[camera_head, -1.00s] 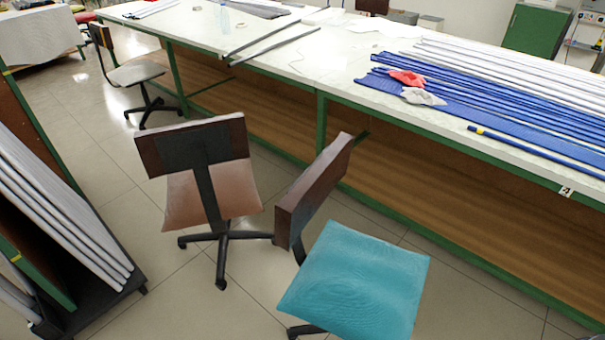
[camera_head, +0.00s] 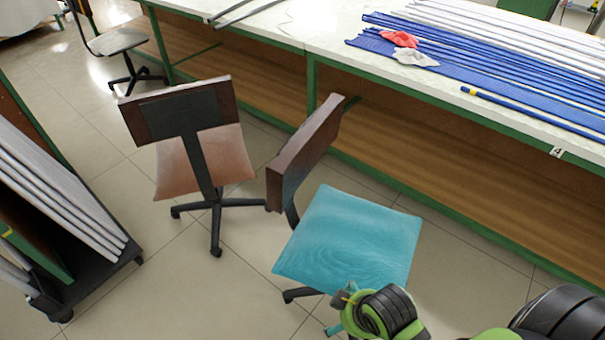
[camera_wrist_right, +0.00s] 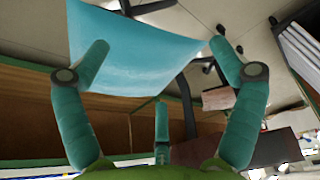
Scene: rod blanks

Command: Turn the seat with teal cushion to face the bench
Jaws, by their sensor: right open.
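The seat with teal cushion (camera_head: 350,240) stands on the floor at the lower middle of the head view. Its dark brown backrest (camera_head: 305,150) is on the cushion's left, so the seat faces right, roughly along the bench (camera_head: 430,150) rather than towards it. My right gripper (camera_head: 338,312) is at the cushion's near edge, partly hidden by its own green and black body. In the right wrist view the teal fingers (camera_wrist_right: 160,62) are spread, with the cushion (camera_wrist_right: 140,45) beyond and between them. I cannot tell whether they touch it. My left gripper is not in view.
A chair with a brown-pink cushion (camera_head: 175,170) stands close to the left of the teal seat. A rack of pale rods (camera_head: 60,185) is at the far left. Another chair (camera_head: 115,40) is at the back left. Open floor lies between the teal seat and the bench.

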